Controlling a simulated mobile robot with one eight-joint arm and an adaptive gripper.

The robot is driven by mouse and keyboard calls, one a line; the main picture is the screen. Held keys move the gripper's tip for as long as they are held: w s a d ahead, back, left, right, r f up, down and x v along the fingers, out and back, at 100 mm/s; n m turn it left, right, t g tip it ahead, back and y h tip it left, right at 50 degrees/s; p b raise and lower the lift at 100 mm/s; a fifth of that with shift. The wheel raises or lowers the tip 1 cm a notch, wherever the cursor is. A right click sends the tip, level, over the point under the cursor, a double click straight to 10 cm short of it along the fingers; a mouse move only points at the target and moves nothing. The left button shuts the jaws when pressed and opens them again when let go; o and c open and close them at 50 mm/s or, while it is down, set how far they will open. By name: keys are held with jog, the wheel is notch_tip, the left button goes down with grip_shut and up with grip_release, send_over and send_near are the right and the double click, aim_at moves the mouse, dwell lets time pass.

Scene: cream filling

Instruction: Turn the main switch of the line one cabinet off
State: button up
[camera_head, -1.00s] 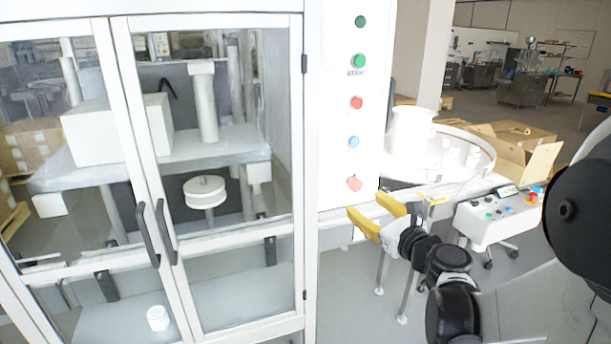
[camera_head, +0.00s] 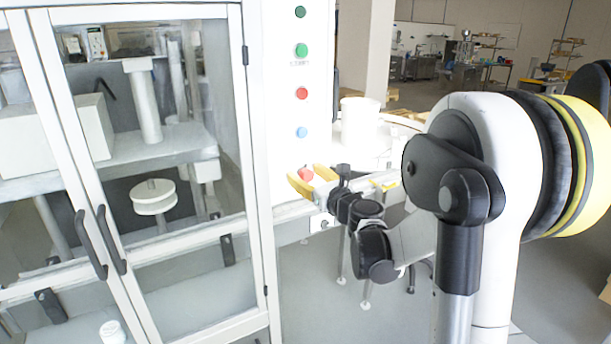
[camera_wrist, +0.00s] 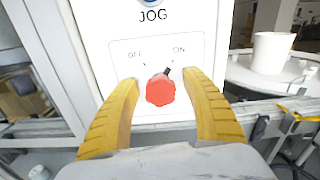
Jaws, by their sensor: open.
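The main switch is a red rotary knob (camera_wrist: 160,90) on the white cabinet panel (camera_wrist: 120,62), below a JOG label, with OFF printed at upper left and ON at upper right. Its dark pointer tip is turned toward ON. My gripper (camera_wrist: 162,100) is open, with one yellow finger on each side of the knob and visible gaps to both. In the head view my gripper (camera_head: 312,180) is at the lower end of the button column, and the red knob (camera_head: 305,174) shows partly behind its fingers.
Above the knob are a blue button (camera_head: 301,132), a red button (camera_head: 302,94) and green ones (camera_head: 301,50). Glass cabinet doors with black handles (camera_head: 92,245) stand to the left. A round table with a white container (camera_head: 362,125) stands to the right.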

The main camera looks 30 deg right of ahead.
jog(key=c, duration=1.2)
jog(key=shift+n, duration=0.4)
jog(key=n+b, duration=0.1)
jog(key=n, duration=0.5)
jog(key=shift+a, duration=0.1)
jog(key=n, duration=0.7)
jog(key=shift+f, duration=0.1)
jog(key=o, duration=1.2)
